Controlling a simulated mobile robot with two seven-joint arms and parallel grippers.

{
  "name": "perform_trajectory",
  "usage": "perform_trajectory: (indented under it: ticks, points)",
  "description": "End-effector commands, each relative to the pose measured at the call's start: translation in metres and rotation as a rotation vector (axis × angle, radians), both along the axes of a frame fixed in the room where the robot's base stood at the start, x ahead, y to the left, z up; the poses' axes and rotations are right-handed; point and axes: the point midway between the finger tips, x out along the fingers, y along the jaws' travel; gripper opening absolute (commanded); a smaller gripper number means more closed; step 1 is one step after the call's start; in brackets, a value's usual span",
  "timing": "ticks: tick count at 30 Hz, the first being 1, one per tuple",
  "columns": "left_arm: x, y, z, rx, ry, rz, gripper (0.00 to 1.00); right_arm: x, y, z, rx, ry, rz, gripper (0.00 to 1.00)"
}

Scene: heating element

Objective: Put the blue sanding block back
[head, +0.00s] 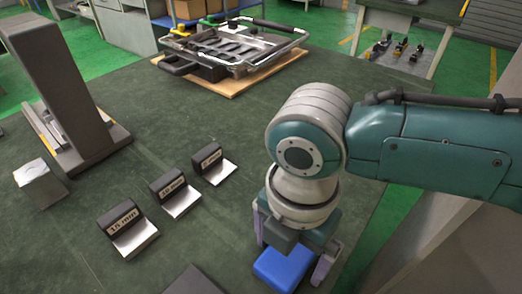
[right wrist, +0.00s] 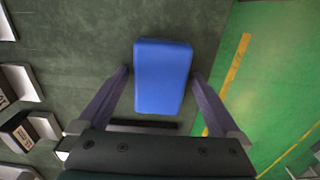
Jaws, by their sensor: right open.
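The blue sanding block (head: 284,266) lies on the dark green table under my right gripper in the head view, partly covered by the gripper. In the right wrist view the blue block (right wrist: 162,76) stands between the two fingers. My right gripper (head: 292,250) points down with its fingers apart, one on each side of the block. In the right wrist view the right gripper (right wrist: 160,80) is open, and its fingertips lie close to the block's sides. I cannot tell whether they touch it. My left gripper is not in view.
Several labelled gauge blocks (head: 173,194) stand left of the gripper. A tall grey stand (head: 68,90) and a small metal block (head: 38,182) are at the far left. A dark flat piece (head: 193,281) lies at the front edge. A metal frame (head: 235,48) rests on a wooden board at the back.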

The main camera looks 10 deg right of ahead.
Motion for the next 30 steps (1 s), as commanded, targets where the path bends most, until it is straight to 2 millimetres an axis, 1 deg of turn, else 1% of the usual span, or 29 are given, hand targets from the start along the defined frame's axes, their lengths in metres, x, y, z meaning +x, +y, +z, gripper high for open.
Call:
perform_trajectory:
  ticks: [5,8,11,18,21,25,30]
  points:
    - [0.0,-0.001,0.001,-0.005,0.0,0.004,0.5,0.0,0.0,0.001,0.0,0.0,0.0,1.0]
    - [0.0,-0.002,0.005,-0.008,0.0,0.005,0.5,0.001,0.0,0.01,0.001,-0.002,0.0,1.0]
    - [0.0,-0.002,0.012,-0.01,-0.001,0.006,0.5,0.001,0.0,0.027,0.002,-0.004,0.001,1.0]
    - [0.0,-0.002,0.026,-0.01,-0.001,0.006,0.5,0.001,0.0,0.082,0.002,-0.005,0.002,1.0]
    - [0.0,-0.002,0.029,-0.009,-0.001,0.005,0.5,0.001,0.0,0.1,0.002,-0.004,0.0,1.0]
    - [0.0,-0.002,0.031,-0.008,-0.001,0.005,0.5,0.001,0.0,0.116,0.0,-0.002,-0.001,1.0]
    - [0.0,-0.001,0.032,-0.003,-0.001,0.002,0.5,0.0,0.0,0.124,0.001,0.001,-0.001,1.0]
